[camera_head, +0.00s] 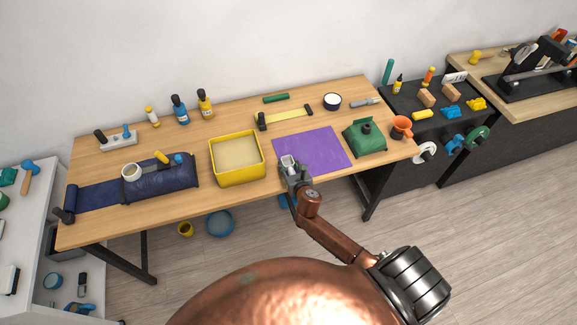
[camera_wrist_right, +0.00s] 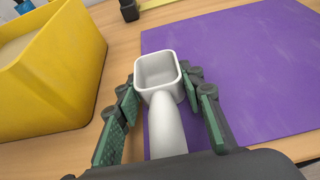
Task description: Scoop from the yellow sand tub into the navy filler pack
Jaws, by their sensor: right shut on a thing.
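The yellow sand tub (camera_head: 241,177) stands near the middle of the table with pale sand in it. It also shows at the left of the right wrist view (camera_wrist_right: 65,85). The navy filler pack (camera_head: 178,183) lies left of the tub, with a white ring-like mouth at its left end. My right gripper (camera_head: 290,168) is right of the tub, over the left edge of the purple mat. It is shut on the handle of a white scoop (camera_wrist_right: 159,75), whose square bowl points away and looks empty. My left gripper is out of view.
The purple mat (camera_head: 316,149) is bare on its right side. Several bottles stand behind the pack. A yellow strip with a black end (camera_head: 289,116) lies behind the mat.

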